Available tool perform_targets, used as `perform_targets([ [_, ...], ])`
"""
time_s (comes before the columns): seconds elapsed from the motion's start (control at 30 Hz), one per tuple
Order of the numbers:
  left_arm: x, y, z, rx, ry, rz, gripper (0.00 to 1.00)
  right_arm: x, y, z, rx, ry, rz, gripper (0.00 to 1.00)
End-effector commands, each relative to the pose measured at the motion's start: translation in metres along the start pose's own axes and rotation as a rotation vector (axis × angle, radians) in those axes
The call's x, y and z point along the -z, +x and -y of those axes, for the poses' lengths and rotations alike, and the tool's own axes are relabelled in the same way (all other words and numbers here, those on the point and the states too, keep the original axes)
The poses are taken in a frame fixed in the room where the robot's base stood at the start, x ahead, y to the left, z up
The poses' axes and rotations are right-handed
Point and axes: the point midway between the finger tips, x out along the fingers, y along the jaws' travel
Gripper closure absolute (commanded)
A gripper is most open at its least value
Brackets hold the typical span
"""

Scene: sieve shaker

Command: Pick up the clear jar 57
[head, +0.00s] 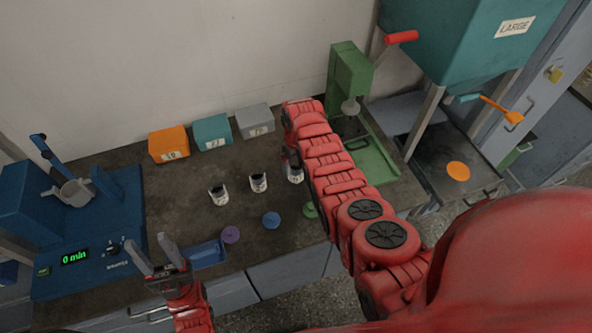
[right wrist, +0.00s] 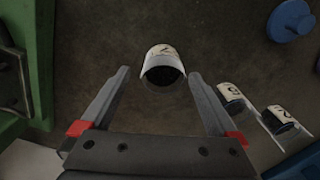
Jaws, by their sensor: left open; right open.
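Three clear jars with white labels stand in a row on the dark bench: a left one (head: 218,194), a middle one (head: 258,182) and a right one (head: 294,174). The label numbers are too small to read surely, so I cannot tell which is jar 57. In the right wrist view, one jar (right wrist: 163,66) lies between and just beyond the fingertips of my open right gripper (right wrist: 160,73); contact does not show. Two other jars (right wrist: 231,96) (right wrist: 280,117) are to its right. My left gripper (head: 149,243) is open and empty, near the bench's front edge.
Purple (head: 231,234), blue (head: 271,219) and green (head: 310,210) lids lie in front of the jars. Orange (head: 168,144), teal (head: 212,132) and grey (head: 254,121) bins stand behind. A green press (head: 372,150) is right; a blue machine (head: 80,235) is left. A blue tray (head: 207,252) is near my left gripper.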

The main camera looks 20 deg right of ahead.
Motion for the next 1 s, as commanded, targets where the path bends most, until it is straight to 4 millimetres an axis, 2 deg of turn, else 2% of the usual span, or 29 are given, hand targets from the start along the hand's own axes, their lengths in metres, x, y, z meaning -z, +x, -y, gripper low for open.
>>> perform_targets([
  [0.03, 0.001, 0.006, 0.0, 0.0, 0.0, 0.0, 0.5, -0.002, 0.001, 0.002, 0.003, 0.0, 0.006, 0.05],
  [0.27, 0.001, 0.007, 0.0, 0.0, 0.0, 0.0, 0.5, -0.003, 0.019, 0.004, 0.002, 0.0, 0.003, 0.05],
  [0.3, -0.001, -0.004, 0.0, 0.0, 0.0, 0.0, 0.5, -0.004, 0.031, 0.004, 0.003, 0.0, 0.005, 0.05],
  [0.37, -0.002, -0.011, -0.001, 0.0, 0.0, 0.0, 0.5, -0.003, 0.038, 0.004, 0.001, 0.0, 0.001, 0.05],
  [0.73, -0.002, -0.013, -0.001, 0.0, 0.0, 0.0, 0.5, -0.002, 0.041, 0.004, 0.0, 0.0, 0.0, 0.05],
  [0.77, -0.002, -0.013, -0.001, 0.0, 0.0, 0.0, 0.5, -0.002, 0.041, 0.004, 0.0, 0.0, 0.0, 0.09],
  [1.0, -0.002, -0.013, -0.001, 0.0, 0.0, 0.0, 0.5, -0.002, 0.041, 0.003, 0.0, 0.0, 0.0, 0.52],
])
